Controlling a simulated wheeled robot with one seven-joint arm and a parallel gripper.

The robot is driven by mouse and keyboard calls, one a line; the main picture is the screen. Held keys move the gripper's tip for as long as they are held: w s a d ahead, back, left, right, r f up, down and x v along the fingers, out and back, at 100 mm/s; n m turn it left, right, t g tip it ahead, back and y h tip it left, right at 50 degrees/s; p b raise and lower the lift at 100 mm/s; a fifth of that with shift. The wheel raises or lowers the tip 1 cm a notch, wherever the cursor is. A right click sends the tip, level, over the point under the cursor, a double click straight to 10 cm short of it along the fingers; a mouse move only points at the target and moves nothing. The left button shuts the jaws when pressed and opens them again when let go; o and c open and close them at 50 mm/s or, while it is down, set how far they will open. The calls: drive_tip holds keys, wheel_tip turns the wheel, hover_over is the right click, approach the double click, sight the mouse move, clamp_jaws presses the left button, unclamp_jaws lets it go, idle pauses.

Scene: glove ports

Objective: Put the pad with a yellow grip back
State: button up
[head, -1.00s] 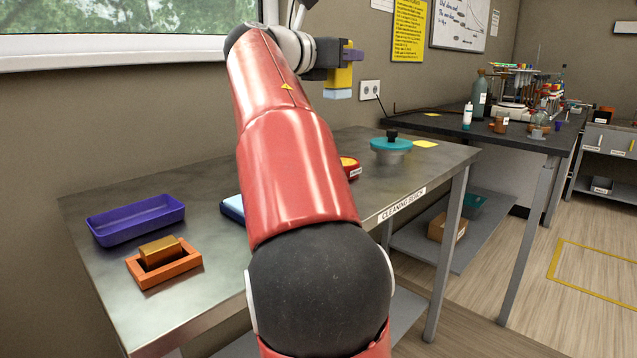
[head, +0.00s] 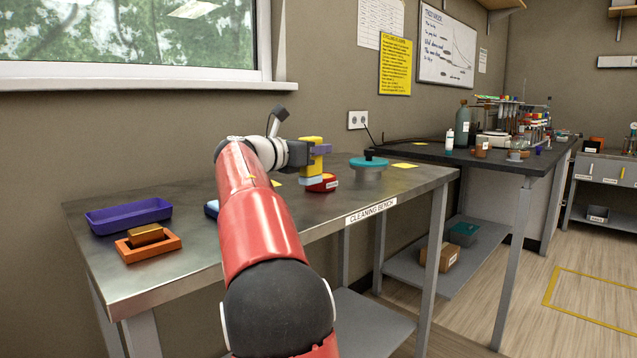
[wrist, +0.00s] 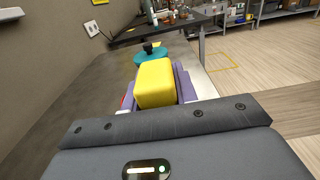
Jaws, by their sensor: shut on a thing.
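The pad with the yellow grip (head: 311,160) is held in my gripper (head: 318,152) at the right end of my arm. The yellow block also fills the middle of the wrist view (wrist: 155,84), between the two purple fingers. The pad's pale blue underside (head: 311,181) hangs down above or near the bench, close to a red dish (head: 325,183). I cannot tell whether it touches anything. An orange tray (head: 133,255) at the bench's left front holds a brown block (head: 146,235).
The cleaning bench (head: 200,240) also bears a purple tray (head: 128,214) at the back left, a partly hidden blue thing (head: 211,209) and a teal-lidded pot (head: 369,166). My arm crosses the bench's front edge. Bare metal lies between the trays and my arm.

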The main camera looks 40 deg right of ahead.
sight(315, 167)
drive_tip(key=shift+f+b, duration=2.35)
drive_tip(key=shift+r, duration=0.1)
drive_tip(key=o, duration=1)
drive_tip(key=shift+r, duration=0.1)
drive_tip(key=a, duration=0.8)
drive_tip(key=s+a, duration=0.1)
drive_tip(key=a, duration=0.3)
